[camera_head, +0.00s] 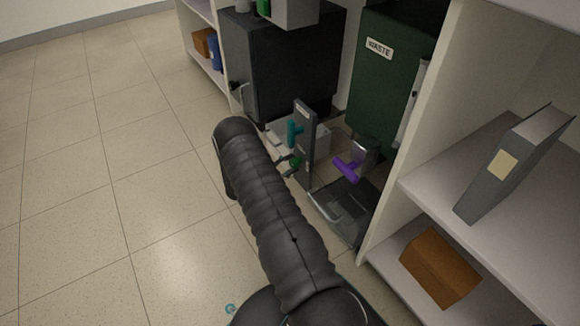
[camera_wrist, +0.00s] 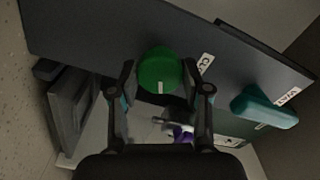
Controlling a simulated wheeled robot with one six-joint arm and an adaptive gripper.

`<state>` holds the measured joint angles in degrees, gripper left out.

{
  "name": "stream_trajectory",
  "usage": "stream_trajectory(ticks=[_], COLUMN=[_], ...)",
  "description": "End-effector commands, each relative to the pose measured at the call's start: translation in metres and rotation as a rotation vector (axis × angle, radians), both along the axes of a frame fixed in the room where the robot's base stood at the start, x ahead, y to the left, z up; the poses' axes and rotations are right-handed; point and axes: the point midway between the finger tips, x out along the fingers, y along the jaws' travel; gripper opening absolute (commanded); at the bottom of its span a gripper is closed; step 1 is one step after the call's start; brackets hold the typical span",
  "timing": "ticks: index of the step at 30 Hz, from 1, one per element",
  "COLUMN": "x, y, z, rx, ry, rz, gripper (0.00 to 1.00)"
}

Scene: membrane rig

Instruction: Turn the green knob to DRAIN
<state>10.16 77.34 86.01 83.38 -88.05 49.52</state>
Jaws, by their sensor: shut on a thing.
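The green knob (camera_wrist: 158,72) is a round disc with a white mark at its lower edge, mounted on the dark panel (camera_wrist: 100,30) of the rig. In the wrist view my gripper (camera_wrist: 161,77) has one finger on each side of the knob, closed against its rim. A label reading "CL" and cut off by the finger sits to the right of the knob. In the head view the green knob (camera_head: 294,161) is small, with my gripper (camera_head: 290,165) around it and my arm in front. I cannot read a DRAIN label.
A teal handle (camera_wrist: 264,107) is on the same panel, right of the knob. A purple handle (camera_head: 347,168) stands right of the panel. A green WASTE cabinet (camera_head: 392,75) and a dark cabinet (camera_head: 280,65) are behind. Open floor (camera_head: 100,170) lies to the left.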

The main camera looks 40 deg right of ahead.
Motion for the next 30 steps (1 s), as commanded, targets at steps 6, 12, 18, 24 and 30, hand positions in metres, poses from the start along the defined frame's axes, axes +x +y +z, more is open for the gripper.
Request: stream_trajectory(ticks=[6, 12, 18, 24, 30], x=[-0.001, -0.001, -0.001, -0.001, -0.001], y=[-0.0008, -0.0008, -0.0007, -0.0007, -0.0006], z=[-0.0004, -0.0004, -0.0004, -0.0004, -0.0004], rx=[-0.003, -0.003, -0.006, -0.017, -0.021], ry=[-0.078, -0.076, -0.131, -0.321, -0.384], rz=[-0.003, -0.003, -0.003, -0.002, -0.002], gripper=[0.17, 0.17, 0.17, 0.17, 0.17])
